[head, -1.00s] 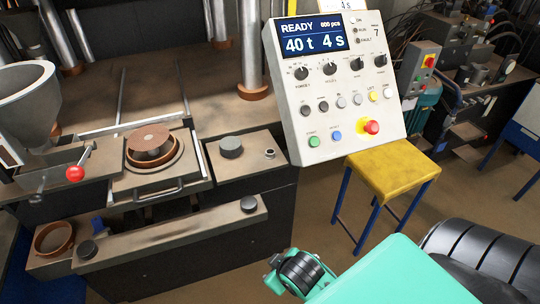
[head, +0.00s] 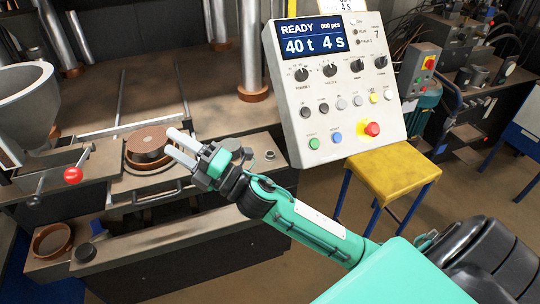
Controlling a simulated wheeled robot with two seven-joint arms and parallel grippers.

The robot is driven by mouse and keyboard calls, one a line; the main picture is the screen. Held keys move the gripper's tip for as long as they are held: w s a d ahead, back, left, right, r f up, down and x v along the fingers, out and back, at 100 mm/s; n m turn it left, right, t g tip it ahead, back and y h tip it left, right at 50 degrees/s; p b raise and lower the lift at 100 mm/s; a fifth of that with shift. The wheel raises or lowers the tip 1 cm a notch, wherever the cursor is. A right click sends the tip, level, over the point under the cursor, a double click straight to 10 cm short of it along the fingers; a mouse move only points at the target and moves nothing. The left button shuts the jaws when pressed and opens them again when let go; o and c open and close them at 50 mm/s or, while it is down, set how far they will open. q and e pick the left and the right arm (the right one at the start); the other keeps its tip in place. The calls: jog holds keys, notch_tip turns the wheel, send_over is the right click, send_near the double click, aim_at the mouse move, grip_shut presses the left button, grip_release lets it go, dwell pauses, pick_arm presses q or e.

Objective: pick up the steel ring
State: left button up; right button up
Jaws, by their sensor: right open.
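The steel ring (head: 270,155) is a small grey ring. It lies on the dark bench top, just right of my right gripper's wrist in the head view, and nothing grips it. My right gripper (head: 173,142) is open and empty. Its two pale fingers point left, over or in front of the right edge of the round mould with the brown disc (head: 148,138). The ring lies on the far side from the fingertips, apart from them. My left gripper is not in view.
The control panel (head: 330,88) stands close behind and right of the ring. A red-knobbed lever (head: 73,175) and a grey hopper (head: 28,100) are at left. A brown ring-shaped dish (head: 52,240) sits at front left. A yellow stool (head: 395,172) stands at right.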

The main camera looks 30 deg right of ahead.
jog(key=s+a+r+n+g+y, duration=0.1)
jog(key=a+n+g+y, duration=0.1)
jog(key=n+g+y, duration=0.3)
jog(key=a+r+n+g+y, duration=0.1)
jog(key=a+n+g, duration=0.25)
jog(key=n, duration=0.35)
jog(key=n+g+h, duration=1.1)
jog(key=n+h, duration=0.5)
jog(key=h, duration=0.4)
send_over(270, 153)
notch_tip(270, 153, down, 4)
jog(key=shift+t, duration=0.25)
notch_tip(270, 153, down, 8)
jog(key=shift+s+a+r+p, duration=0.1)
jog(key=shift+s+a+p, duration=0.05)
jog(key=shift+p, duration=0.95)
jog(key=shift+f+p, duration=0.45)
jog(key=shift+p, duration=0.05)
notch_tip(270, 153, down, 3)
jog(key=shift+f+p, duration=0.1)
jog(key=shift+p, duration=0.9)
jog(key=shift+f, duration=0.65)
jog(key=c, duration=1.1)
